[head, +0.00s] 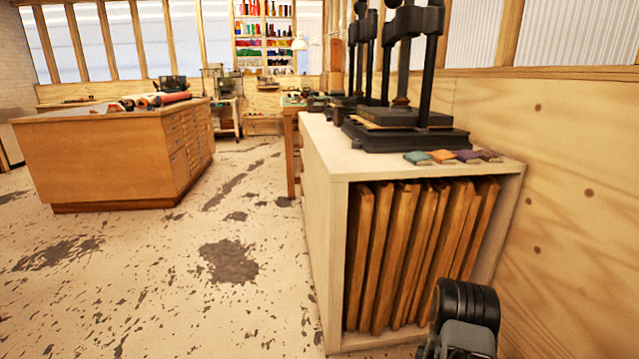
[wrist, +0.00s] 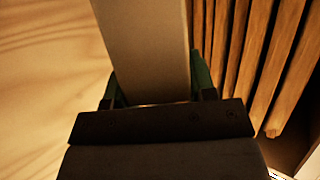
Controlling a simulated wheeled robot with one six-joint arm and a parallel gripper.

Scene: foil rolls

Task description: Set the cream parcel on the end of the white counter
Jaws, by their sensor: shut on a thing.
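In the head view only a dark part of my arm shows at the bottom right, in front of the counter, and the parcel is out of sight. The white counter (head: 336,158) stands right of centre, its near end facing me. The near left part of its top is bare.
Black presses (head: 405,135) stand on the counter, with several small coloured pieces (head: 442,156) near its right front edge. Upright wooden boards (head: 405,255) fill the space below. A plywood wall (head: 570,170) closes the right side. A wooden cabinet (head: 110,160) stands left; the floor between is clear.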

